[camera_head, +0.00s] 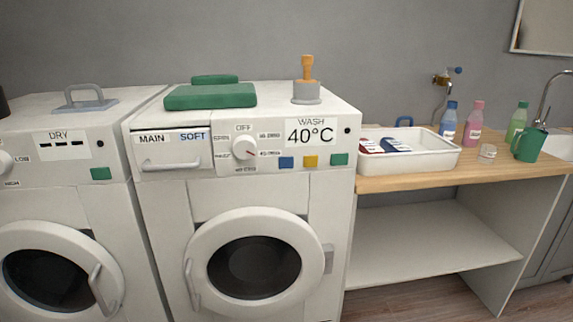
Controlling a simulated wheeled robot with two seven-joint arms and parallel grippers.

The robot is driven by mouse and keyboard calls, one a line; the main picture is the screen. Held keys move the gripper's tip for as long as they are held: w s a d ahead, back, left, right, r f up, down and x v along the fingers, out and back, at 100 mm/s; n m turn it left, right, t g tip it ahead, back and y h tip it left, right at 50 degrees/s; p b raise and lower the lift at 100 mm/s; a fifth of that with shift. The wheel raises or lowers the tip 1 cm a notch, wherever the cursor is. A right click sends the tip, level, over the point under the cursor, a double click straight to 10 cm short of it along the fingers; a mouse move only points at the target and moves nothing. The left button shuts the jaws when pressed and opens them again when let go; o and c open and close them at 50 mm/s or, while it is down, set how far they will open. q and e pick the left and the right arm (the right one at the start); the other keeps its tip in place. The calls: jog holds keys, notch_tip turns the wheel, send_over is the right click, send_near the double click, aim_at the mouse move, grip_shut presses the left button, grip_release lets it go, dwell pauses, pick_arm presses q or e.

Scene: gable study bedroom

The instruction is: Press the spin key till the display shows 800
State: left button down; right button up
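The washing machine (174,215) stands in the middle of the view with its round door (253,262) shut. Its display (310,132) reads WASH 40°C. Below the display are a blue key (286,163), a yellow key (310,161) and a green key (339,159); no label on them is readable, so I cannot tell which is the spin key. A dial (244,147) sits left of the display. The drawer marked MAIN and SOFT (172,150) looks closed. Neither of my grippers is in view.
A dryer (50,190) stands at the left, its display (63,145) showing dashes. Green folded things (211,97) and an orange-handled grey object (306,92) sit on the washer. A white tray (440,155), bottles and a green mug (529,145) stand on the right counter.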

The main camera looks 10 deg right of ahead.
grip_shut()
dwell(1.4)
